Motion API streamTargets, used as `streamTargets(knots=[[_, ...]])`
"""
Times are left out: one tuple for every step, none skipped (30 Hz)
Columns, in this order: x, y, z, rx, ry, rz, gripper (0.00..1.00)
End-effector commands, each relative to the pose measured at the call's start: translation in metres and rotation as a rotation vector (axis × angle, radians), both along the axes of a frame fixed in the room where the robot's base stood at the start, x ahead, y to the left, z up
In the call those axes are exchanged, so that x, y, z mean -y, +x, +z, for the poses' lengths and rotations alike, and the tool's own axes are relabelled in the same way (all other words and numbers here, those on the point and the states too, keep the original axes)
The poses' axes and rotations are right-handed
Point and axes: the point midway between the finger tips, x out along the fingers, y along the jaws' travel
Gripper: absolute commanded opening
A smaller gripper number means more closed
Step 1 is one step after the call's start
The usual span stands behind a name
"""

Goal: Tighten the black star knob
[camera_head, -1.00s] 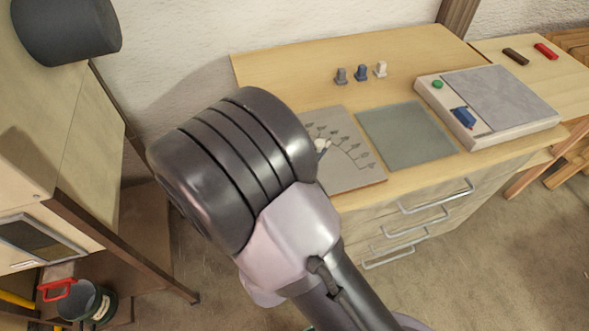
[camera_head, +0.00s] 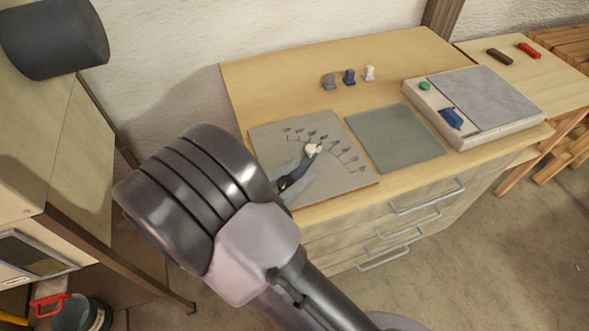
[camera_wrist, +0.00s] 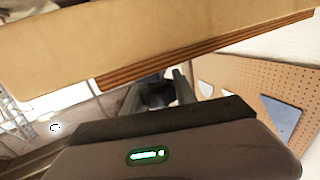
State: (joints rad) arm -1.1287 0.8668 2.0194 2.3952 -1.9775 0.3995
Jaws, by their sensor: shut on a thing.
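My gripper (camera_wrist: 157,84) shows in the wrist view, with its two grey fingers closed around a dark, rounded thing. This looks like the black star knob (camera_wrist: 158,96), close below the plywood edge of a pale wooden board (camera_wrist: 140,45). Only part of the knob shows between the fingers, and its star shape and how tight it sits cannot be made out. In the head view my dark arm fills the lower left middle. The gripper and the knob do not show there.
Three small figures (camera_head: 349,77) stand behind. A pegboard (camera_wrist: 240,80) shows in the wrist view.

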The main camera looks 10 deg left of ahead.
Motion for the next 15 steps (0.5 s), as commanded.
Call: streamTargets(knots=[[0.001, -0.0006, 0.0003, -0.002, 0.0, -0.024, 0.0], [0.0014, -0.0008, 0.0003, -0.002, 0.0, -0.038, 0.0], [0.0018, -0.0011, 0.0004, -0.002, 0.001, -0.057, 0.0], [0.0023, -0.0015, 0.0004, -0.002, 0.0, -0.07, 0.0], [0.0024, -0.0017, 0.0004, -0.002, 0.001, -0.083, 0.0], [0.0029, -0.0022, 0.0002, -0.002, 0.001, -0.099, 0.0], [0.0031, -0.0024, 0.0002, -0.002, 0.001, -0.111, 0.0], [0.0032, -0.0026, 0.0002, -0.002, 0.001, -0.121, 0.0], [0.0038, -0.0031, 0.0001, -0.002, 0.001, -0.136, 0.0], [0.0038, -0.0031, 0.0001, -0.001, 0.0, -0.145, 0.0], [0.0041, -0.0034, -0.0001, -0.002, 0.001, -0.155, 0.0], [0.0045, -0.0037, -0.0002, -0.002, 0.001, -0.167, 0.0], [0.0046, -0.0038, -0.0002, -0.002, 0.001, -0.174, 0.0], [0.0048, -0.0039, -0.0003, -0.002, 0.002, -0.183, 0.0], [0.0052, -0.0042, -0.0004, -0.002, 0.001, -0.193, 0.0]])
